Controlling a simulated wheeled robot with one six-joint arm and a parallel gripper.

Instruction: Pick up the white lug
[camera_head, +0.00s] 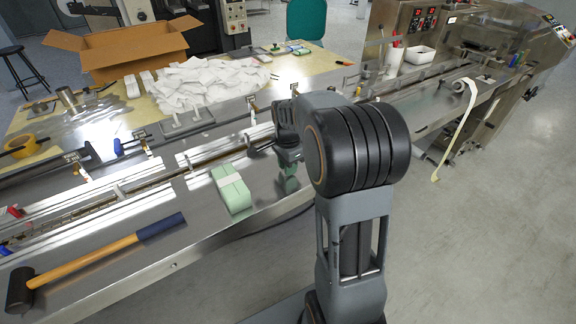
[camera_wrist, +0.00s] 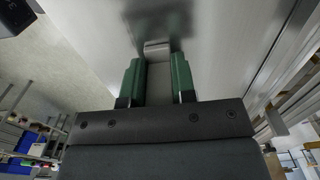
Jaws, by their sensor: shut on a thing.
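In the wrist view, the two green fingers of my gripper (camera_wrist: 158,72) are closed on a small pale block, the white lug (camera_wrist: 157,48), which shows between and just beyond the fingertips. Its lower part is shaded between the fingers. A bare metal surface lies behind it. In the head view my gripper (camera_head: 289,178) is low over the front metal ledge of the machine, right of the green block. The lug cannot be made out there, as my gripper and arm cover that spot.
A green block with a white band (camera_head: 232,188) lies on the ledge just left of my gripper. A mallet (camera_head: 95,262) lies further left. Guide rails (camera_head: 205,152) run behind. A cardboard box (camera_head: 130,48) and a heap of white packets (camera_head: 205,82) are at the back.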

